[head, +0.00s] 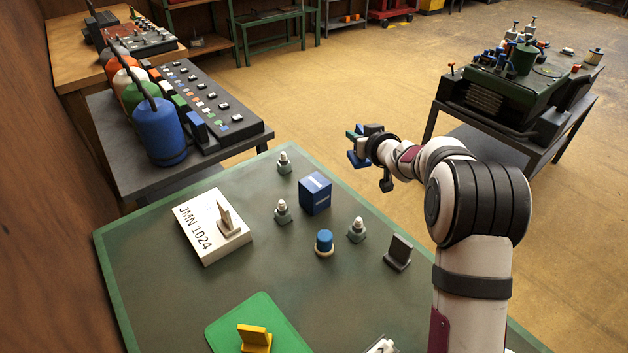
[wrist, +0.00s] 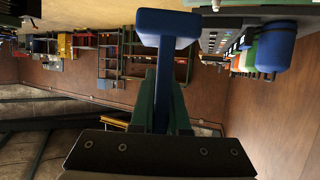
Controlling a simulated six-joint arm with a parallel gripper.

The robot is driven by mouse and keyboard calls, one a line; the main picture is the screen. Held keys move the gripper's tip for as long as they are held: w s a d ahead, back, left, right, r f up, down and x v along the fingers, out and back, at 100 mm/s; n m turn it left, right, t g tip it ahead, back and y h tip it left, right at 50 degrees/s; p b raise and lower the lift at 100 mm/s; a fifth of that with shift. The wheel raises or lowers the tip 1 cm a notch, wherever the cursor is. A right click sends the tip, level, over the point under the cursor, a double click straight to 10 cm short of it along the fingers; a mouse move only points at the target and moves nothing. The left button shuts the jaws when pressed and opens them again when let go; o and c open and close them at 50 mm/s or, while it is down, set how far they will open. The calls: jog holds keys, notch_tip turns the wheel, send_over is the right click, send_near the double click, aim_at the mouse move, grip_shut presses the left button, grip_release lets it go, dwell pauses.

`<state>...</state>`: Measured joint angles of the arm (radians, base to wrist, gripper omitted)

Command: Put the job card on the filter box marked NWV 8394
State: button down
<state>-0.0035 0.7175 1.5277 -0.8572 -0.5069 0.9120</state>
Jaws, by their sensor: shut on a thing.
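My gripper (head: 364,143) is raised beyond the far right edge of the green-topped table. In the wrist view its green fingers (wrist: 163,88) are shut on a blue T-shaped piece (wrist: 168,25), with a thin stem between the fingers and a wide bar at the far end. The blue piece also shows in the head view (head: 357,158). I cannot tell for sure whether it is the job card. A white box (head: 203,243) on the table reads JMN 1024 and bears a pale upright piece on a foot (head: 226,220). I see no NWV 8394 mark.
A blue box (head: 315,194), several small fittings, a blue-capped piece (head: 324,243), a dark upright piece (head: 399,250) and a yellow one (head: 254,338) on a green mat (head: 222,327) stand on the table. A cart (head: 518,150) with machinery stands right. Open floor lies between.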

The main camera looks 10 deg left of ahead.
jog(key=w+a+f, duration=0.1)
jog(key=a+f, duration=0.2)
jog(key=w+a+f, duration=0.1)
jog(key=a+f, duration=0.3)
jog(key=w+a+f, duration=0.1)
jog(key=a+f, duration=0.2)
jog(key=a, duration=0.1)
jog(key=shift+f, duration=0.4)
jog(key=shift+f, duration=0.1)
jog(key=c, duration=0.9)
grip_release()
